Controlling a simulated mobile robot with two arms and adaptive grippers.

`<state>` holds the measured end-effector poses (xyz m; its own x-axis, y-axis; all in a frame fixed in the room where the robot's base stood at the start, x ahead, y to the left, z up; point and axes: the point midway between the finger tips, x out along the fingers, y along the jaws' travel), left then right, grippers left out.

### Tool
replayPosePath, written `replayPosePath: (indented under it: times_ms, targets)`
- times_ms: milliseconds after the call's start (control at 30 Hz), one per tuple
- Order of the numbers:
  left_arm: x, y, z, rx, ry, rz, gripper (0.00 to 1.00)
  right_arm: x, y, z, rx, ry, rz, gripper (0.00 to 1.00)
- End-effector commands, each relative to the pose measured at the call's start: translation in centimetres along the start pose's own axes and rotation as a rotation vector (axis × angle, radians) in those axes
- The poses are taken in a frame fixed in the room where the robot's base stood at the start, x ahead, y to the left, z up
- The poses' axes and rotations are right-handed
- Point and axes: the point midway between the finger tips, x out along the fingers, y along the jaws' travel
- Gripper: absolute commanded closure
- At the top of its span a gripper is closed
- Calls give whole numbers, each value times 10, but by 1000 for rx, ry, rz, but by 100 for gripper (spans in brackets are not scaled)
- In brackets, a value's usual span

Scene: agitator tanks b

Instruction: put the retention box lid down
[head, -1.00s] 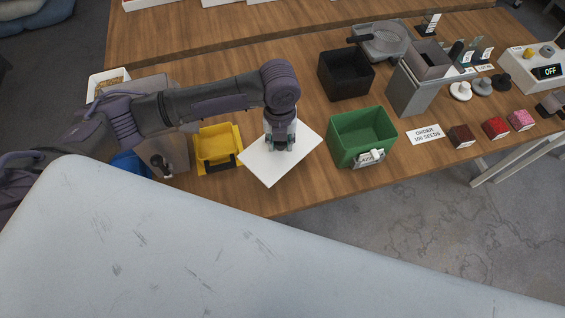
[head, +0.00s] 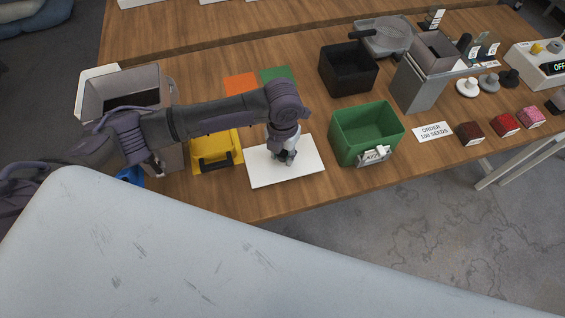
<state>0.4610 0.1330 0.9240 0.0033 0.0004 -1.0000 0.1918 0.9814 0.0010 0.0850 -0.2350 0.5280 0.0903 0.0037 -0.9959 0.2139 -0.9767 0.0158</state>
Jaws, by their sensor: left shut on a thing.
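The retention box lid, a flat white square panel (head: 308,167), is low over the wooden table between the yellow bin and the green bin. I cannot tell whether it touches the table. My left gripper (head: 282,161) points down onto the lid and is shut on it near the middle; the fingertips are partly hidden by the wrist. A tall grey open-topped box (head: 149,82) stands at the left, its front partly hidden by my arm; I cannot tell if it is the retention box. My right gripper is not in view.
The yellow bin (head: 229,161) is left of the lid, the green bin (head: 350,148) close on its right. A black bin (head: 346,84) stands behind. Orange (head: 241,84) and green (head: 277,75) sheets lie behind my arm. The front table edge is near the lid.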

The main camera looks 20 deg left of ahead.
Motion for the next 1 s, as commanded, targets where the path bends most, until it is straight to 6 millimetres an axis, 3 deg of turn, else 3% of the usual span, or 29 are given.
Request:
replayPosePath:
  times_ms: [33, 167, 567, 600, 700, 733, 1000]
  targets:
    - [15, 0, -1, 1, 1, 0, 100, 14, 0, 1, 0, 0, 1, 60]
    - [29, 0, 0, 1, 1, 0, 100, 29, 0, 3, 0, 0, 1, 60]
    - [30, 0, 0, 0, 1, 0, 100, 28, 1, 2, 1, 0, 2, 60]
    - [29, 0, 0, 0, 1, 0, 62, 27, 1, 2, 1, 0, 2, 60]
    - [29, 0, -1, 0, 1, 0, 45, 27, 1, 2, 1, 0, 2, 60]
    - [29, 0, -1, 0, 1, 0, 42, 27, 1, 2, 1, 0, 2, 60]
    - [29, 0, -1, 0, 1, 0, 42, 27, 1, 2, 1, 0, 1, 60]
